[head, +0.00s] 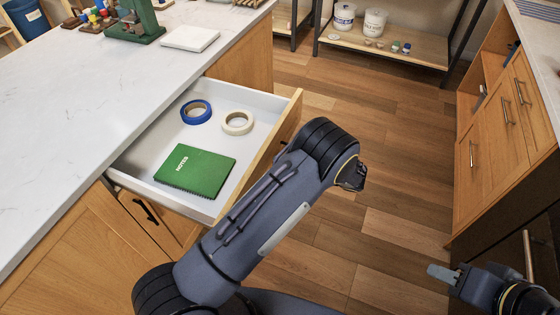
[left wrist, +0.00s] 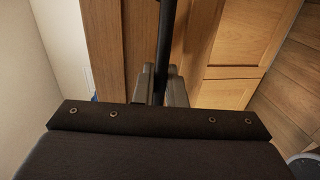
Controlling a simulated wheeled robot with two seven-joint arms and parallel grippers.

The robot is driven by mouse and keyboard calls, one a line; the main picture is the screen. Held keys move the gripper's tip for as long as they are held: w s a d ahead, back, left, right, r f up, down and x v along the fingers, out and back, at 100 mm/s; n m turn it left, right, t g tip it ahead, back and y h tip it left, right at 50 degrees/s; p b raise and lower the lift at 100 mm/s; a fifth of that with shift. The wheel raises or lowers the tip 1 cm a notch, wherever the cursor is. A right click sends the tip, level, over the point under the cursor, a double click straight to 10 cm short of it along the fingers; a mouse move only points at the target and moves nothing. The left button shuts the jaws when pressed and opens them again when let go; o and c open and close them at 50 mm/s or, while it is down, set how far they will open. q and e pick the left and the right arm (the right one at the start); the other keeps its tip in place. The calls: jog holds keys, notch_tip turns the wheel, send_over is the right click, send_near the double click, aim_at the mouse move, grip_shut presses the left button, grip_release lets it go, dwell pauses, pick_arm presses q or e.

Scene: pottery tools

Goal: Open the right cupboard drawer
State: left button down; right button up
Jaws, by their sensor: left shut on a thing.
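A wooden-fronted drawer (head: 137,150) stands pulled out from the cupboard under the white worktop. Inside it lie a blue tape roll (head: 196,112), a cream tape roll (head: 237,123) and a green notebook (head: 196,170). My left arm crosses in front of the drawer's front, and its gripper is hidden in the head view. In the left wrist view my left gripper (left wrist: 160,86) is shut on a dark bar handle (left wrist: 167,35) on a wooden front. My right gripper (head: 442,273) is at the lower right, away from the drawer; its finger gap is not clear.
A second cupboard (head: 487,150) with bar handles stands at the right. The wooden floor (head: 385,170) between is clear. A shelf (head: 390,48) with white tubs is at the back. A white slab (head: 190,38) and a green tool (head: 135,22) sit on the worktop.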

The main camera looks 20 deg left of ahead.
pick_arm(q)
jog(key=shift+d, duration=0.45)
jog(key=c, duration=1.6)
grip_release()
jog(key=b+v, duration=0.1)
jog(key=v, duration=0.6)
jog(key=shift+d, duration=0.35)
jog(key=shift+s, duration=0.1)
